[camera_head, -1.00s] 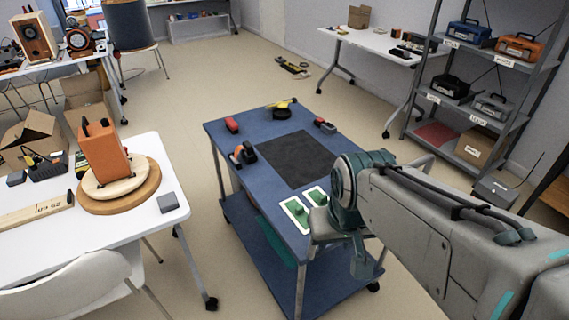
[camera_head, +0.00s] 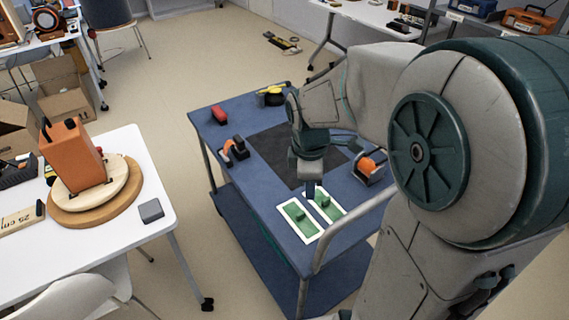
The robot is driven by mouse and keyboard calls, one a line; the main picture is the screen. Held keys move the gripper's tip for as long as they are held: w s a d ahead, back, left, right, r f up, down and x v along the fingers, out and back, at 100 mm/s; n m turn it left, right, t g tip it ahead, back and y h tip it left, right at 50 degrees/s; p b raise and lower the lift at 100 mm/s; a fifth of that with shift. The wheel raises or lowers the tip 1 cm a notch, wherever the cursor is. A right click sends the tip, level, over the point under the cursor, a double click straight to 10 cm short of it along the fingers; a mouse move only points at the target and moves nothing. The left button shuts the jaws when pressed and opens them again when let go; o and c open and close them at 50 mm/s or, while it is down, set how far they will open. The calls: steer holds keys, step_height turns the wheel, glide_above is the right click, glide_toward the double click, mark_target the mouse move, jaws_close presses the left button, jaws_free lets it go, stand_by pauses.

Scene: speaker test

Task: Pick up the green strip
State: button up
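Two green strips with white borders lie side by side on the blue cart top (camera_head: 262,205), near its front edge: a left one (camera_head: 301,228) and a right one (camera_head: 335,211). Each has a small raised darker green piece on it. I cannot tell which strip or piece the task means. My gripper (camera_head: 311,188) points down at the far end of the right strip and hides a little of it. Its fingers are small and dark here, so I cannot tell whether they are open or touching anything.
A black mat (camera_head: 270,150) covers the cart's middle. Around it are a red block (camera_head: 220,116), an orange-and-black tool (camera_head: 235,150), a yellow-and-black item (camera_head: 272,95) and an orange item (camera_head: 367,167). A white table (camera_head: 135,222) stands left.

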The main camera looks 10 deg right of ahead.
mark_target(301, 213)
steer(key=w+f+n+b, duration=0.1)
steer(key=f+n, duration=0.1)
steer(key=f, duration=0.4)
steer(key=w+f+n+b, duration=0.1)
steer(key=w+f+n, duration=0.1)
steer(key=f, duration=0.4)
steer(key=w+f+n+y+b, duration=0.1)
steer(key=w+f+n, duration=0.1)
steer(key=f, duration=0.4)
steer(key=shift+w+a+f+n+g, duration=0.1)
steer(key=shift+n+g, duration=0.3)
steer(key=shift+n, duration=0.4)
jaws_close()
